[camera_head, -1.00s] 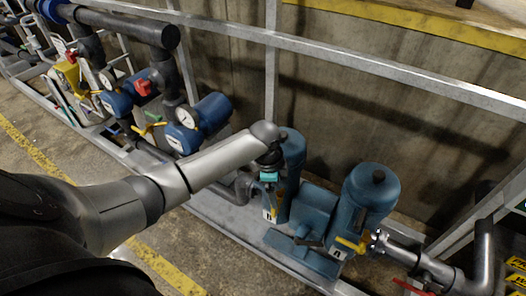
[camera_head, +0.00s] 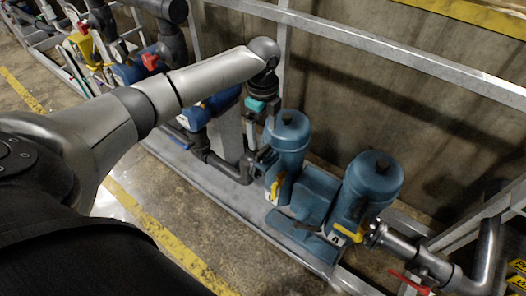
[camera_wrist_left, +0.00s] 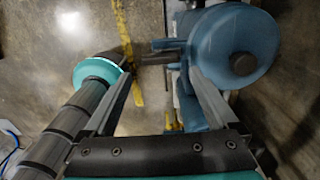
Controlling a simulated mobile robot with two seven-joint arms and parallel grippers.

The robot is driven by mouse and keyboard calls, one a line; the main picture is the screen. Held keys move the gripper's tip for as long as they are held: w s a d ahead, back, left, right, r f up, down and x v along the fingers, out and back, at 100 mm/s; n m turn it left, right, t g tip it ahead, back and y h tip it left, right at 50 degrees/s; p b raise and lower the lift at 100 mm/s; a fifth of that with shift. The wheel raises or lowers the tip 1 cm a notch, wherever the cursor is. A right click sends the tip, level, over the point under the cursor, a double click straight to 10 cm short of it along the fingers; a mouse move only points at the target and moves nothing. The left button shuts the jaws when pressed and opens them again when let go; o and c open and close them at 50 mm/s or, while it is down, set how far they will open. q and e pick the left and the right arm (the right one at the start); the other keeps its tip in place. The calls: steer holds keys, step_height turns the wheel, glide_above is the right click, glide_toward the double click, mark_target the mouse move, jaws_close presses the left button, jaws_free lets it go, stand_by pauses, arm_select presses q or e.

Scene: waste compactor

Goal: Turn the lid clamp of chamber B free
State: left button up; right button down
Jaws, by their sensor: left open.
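Two blue chambers stand side by side in the head view: the left one (camera_head: 289,138) and the right one (camera_head: 374,178), each with a dark knob on its lid. Each has a yellow handle, left (camera_head: 277,187) and right (camera_head: 348,233), and a small white label. I cannot read which label is B. My left gripper (camera_head: 252,128) points down just left of the left chamber, apart from its lid. In the left wrist view its jaws (camera_wrist_left: 161,75) are open and empty, with a blue chamber top (camera_wrist_left: 235,45) to the right. My right gripper is out of view.
A grey rail (camera_head: 370,57) runs behind the chambers along a concrete wall. Blue pumps and thick pipes (camera_head: 165,60) stand to the left. A metal pipe (camera_head: 425,262) with a red lever (camera_head: 408,281) leaves the right chamber. The floor in front (camera_head: 160,240) is clear.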

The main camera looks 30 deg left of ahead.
mark_target(263, 150)
arm_select(q)
step_height(263, 150, down, 8)
steer(key=shift+b, duration=0.75)
steer(key=shift+c, duration=0.2)
steer(key=c, duration=1.1)
